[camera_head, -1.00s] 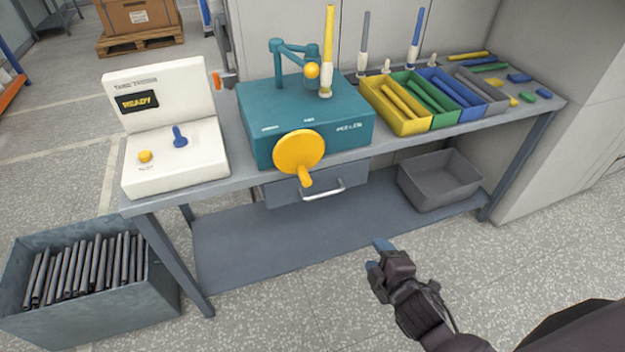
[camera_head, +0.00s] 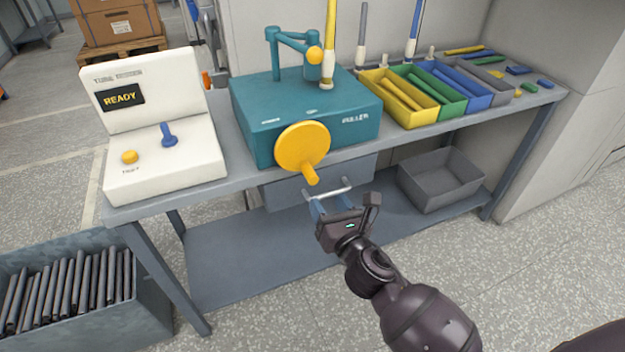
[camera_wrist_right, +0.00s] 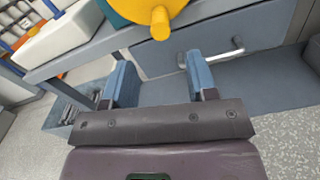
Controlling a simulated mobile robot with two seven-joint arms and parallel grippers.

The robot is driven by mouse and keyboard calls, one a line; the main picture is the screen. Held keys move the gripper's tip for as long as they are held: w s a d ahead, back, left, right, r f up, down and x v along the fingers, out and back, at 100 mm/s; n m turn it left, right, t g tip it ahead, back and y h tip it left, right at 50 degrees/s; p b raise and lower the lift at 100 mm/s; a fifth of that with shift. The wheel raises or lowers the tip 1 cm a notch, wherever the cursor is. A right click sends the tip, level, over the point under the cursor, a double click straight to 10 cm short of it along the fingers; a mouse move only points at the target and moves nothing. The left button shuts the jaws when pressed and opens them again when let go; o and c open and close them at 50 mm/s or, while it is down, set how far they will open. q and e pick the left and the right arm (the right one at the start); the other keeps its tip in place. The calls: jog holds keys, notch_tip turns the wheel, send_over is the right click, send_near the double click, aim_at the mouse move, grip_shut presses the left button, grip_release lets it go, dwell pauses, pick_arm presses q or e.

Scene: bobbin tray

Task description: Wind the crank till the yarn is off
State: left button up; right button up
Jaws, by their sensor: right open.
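The yellow crank wheel (camera_head: 302,146) is on the front of the teal puller box (camera_head: 300,108), with its handle knob (camera_head: 311,174) sticking out at the lower right. A yellow tube or yarn bobbin (camera_head: 330,40) stands upright on top, beside the teal arm (camera_head: 290,48) with a yellow ball. My right gripper (camera_head: 332,203) is open and empty, just below the crank knob and in front of the drawer handle. In the right wrist view the open fingers (camera_wrist_right: 158,82) have the knob (camera_wrist_right: 160,22) beyond and above them, apart. My left gripper is not in view.
A white tester (camera_head: 165,160) reading READY stands at the left of the bench. Coloured trays (camera_head: 398,122) with tubes are at the right. A drawer handle (camera_head: 340,189) juts out under the box. A grey bin (camera_head: 440,180) sits on the lower shelf; a tube crate (camera_head: 150,290) is on the floor.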

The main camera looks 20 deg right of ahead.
aim_at(316, 185)
jog(key=w+b, duration=0.1)
jog(key=w, duration=0.7)
jog(key=shift+w+a, duration=0.15)
jog(key=shift+w, duration=0.15)
jog(key=c, duration=0.9)
